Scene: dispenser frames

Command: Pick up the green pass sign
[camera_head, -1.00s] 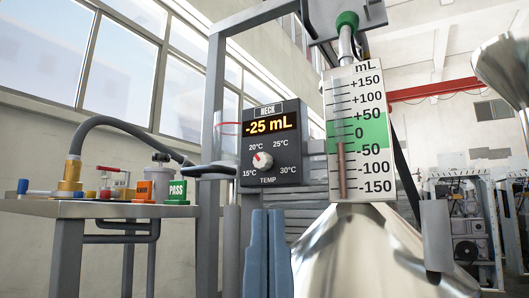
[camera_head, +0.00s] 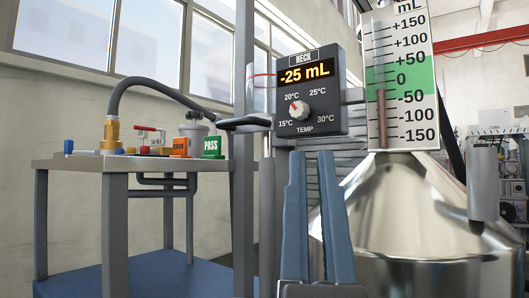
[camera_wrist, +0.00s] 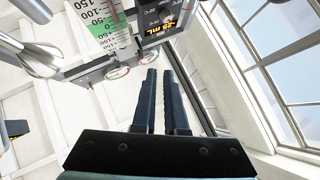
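The green PASS sign (camera_head: 212,147) is a small upright block with white lettering. It stands on the grey side table (camera_head: 75,164) at the left of the head view, near the table's right end, just right of an orange sign (camera_head: 180,147). My gripper (camera_head: 311,156) points up in front of the metal vessel, well to the right of the sign and apart from it. Its two blue fingers show a narrow gap with nothing between them. The fingers also show in the wrist view (camera_wrist: 159,75), where the sign is not seen.
A brass fitting with a grey hose (camera_head: 111,135), a grey canister (camera_head: 194,131) and small red and blue parts share the table. A grey upright post (camera_head: 244,180) and the NECK display box (camera_head: 306,92) stand between the table and the metal vessel (camera_head: 400,210).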

